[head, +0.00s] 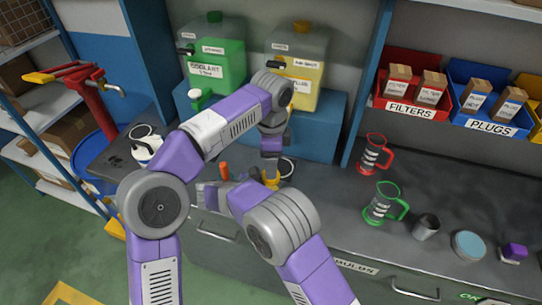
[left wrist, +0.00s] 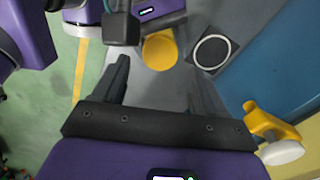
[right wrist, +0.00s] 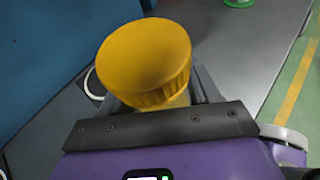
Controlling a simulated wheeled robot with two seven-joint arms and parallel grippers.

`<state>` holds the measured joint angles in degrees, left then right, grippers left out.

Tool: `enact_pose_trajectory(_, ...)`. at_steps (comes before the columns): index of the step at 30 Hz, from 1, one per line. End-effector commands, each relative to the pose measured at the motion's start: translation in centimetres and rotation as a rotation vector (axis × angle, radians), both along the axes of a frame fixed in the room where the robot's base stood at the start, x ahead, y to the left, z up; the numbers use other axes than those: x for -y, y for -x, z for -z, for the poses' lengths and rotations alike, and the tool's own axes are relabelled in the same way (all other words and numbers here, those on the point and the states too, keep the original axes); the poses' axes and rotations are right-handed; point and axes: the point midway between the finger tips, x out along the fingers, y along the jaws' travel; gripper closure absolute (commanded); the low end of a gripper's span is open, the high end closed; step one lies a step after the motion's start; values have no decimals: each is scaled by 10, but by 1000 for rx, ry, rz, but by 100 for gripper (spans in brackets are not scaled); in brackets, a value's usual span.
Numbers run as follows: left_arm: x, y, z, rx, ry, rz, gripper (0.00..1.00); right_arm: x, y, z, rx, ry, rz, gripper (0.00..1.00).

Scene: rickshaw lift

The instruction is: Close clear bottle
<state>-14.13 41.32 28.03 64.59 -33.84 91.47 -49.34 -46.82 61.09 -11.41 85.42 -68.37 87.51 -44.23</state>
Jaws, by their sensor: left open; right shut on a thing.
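A yellow ribbed cap (right wrist: 143,62) fills the middle of the right wrist view, on top of the thing that my right gripper (right wrist: 158,98) is shut on. That thing, apparently the clear bottle, is mostly hidden under the cap; a pale strip of it (right wrist: 182,99) shows. I cannot tell how tightly the cap sits. The yellow cap also shows as a disc in the left wrist view (left wrist: 160,51), ahead of and between the fingers of my left gripper (left wrist: 160,68), which is open. In the head view a bit of yellow (head: 271,183) shows between my arms.
A pale ring (left wrist: 212,52) lies on the grey counter (head: 335,205) beside the cap. A yellow tap (left wrist: 268,124) is close to my left gripper. Green (head: 215,62) and yellow (head: 300,68) tanks stand behind. Red (head: 374,155) and green (head: 384,204) jugs stand right.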

Motion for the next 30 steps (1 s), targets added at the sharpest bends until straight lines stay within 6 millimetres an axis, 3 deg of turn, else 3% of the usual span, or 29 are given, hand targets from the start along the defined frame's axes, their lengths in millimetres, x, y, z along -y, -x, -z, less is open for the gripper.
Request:
enact_pose_trajectory(18,1,0,-29,1,0,-791,28,0,0,-1,1,0,0,100)
enact_pose_trajectory(30,0,0,-32,1,0,-876,28,0,0,-1,1,0,0,100)
